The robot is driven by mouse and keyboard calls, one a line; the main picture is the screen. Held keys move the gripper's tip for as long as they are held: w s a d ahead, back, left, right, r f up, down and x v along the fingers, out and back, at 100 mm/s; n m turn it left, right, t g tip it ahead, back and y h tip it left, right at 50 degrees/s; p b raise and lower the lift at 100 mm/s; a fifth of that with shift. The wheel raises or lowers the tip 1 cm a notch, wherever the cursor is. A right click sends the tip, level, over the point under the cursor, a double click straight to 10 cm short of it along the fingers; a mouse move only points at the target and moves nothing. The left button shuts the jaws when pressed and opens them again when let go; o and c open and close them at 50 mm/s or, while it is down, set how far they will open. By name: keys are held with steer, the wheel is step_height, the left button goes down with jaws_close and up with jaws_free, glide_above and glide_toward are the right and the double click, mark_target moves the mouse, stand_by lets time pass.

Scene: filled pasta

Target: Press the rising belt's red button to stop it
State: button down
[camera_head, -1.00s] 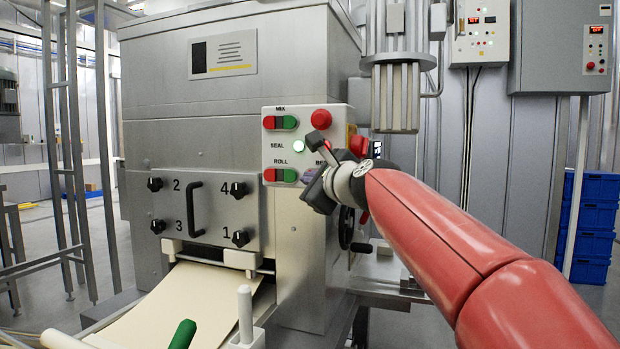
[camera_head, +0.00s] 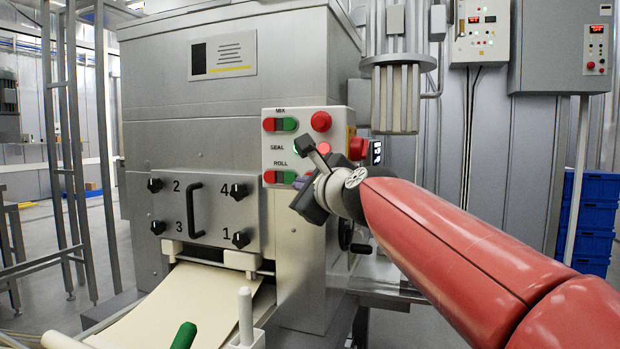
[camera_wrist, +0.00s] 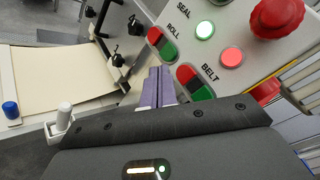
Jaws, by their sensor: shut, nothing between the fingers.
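The control panel on the steel machine carries the MIX, ROLL and BELT button pairs. In the head view my gripper (camera_head: 301,183) is at the panel's lower right. A red lamp (camera_wrist: 231,57) glows beside a green-white lamp (camera_wrist: 205,30).
A large red mushroom button (camera_wrist: 277,16) stands out at the panel's upper part. A cream sheet (camera_head: 190,310) runs out below the numbered knobs. A steel cylinder (camera_head: 396,95) hangs right of the machine. Blue crates (camera_head: 590,230) stand at the far right.

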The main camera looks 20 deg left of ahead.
steer(key=shift+s+a, duration=0.1)
steer(key=shift+s, duration=1)
steer(key=s+d+f+n+g+h, duration=0.2)
steer(key=s+d+f+n, duration=0.4)
steer(key=d+f, duration=0.5)
steer(key=s+d+f+n+g+h, duration=0.3)
steer(key=s+d+f+n+h, duration=0.2)
steer(key=s+d+f, duration=0.6)
steer(key=s+d+f+n+g+h, duration=0.2)
steer(key=s+d+f+n+h, duration=0.2)
steer(key=s+d+f+n, duration=0.3)
steer(key=s+d+f, duration=0.2)
steer(key=d+f, duration=0.2)
steer(key=f, duration=0.1)
steer(key=shift+f, duration=0.2)
